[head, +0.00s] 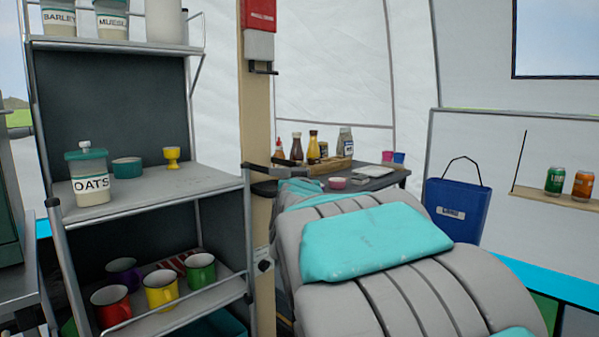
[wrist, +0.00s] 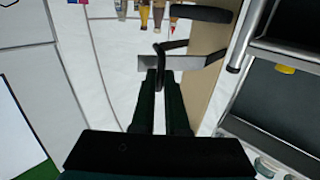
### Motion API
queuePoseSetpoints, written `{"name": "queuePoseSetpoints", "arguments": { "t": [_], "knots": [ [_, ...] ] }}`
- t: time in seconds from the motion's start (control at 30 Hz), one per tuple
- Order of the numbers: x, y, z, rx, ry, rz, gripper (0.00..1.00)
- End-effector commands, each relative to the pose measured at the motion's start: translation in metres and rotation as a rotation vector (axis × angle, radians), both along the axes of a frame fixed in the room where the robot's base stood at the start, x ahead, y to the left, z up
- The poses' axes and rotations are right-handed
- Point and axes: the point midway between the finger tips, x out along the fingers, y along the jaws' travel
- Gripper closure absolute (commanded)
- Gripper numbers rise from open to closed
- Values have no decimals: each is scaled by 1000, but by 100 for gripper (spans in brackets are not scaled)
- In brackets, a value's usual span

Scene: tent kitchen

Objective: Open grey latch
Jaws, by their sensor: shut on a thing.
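The grey latch (wrist: 190,62) projects from the side of the tan post in the wrist view, with a dark bar (wrist: 160,46) crossing at its free end. My gripper (wrist: 158,75) has its two dark fingers together on the latch's end, one on each side of the bar's tip. In the head view the latch (head: 262,169) shows as a thin bar on the post, above the dark table's edge. My fingers cannot be made out clearly there. Whether the latch has turned cannot be told.
The tan post (head: 258,110) stands beside a grey shelf unit (head: 150,170) with mugs and an oats jar (head: 90,175). A dark table (head: 385,180) with sauce bottles (head: 313,145) is behind.

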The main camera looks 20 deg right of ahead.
Motion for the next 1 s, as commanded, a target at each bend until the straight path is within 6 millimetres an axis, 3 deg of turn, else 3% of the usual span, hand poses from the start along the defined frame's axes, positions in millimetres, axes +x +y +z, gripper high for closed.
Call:
{"name": "queuePoseSetpoints", "arguments": {
  "t": [0.6,1.0],
  "knots": [
    [-6,44,1,-5,0,5,100],
    [-3,57,1,-4,-1,5,100]
  ]
}}
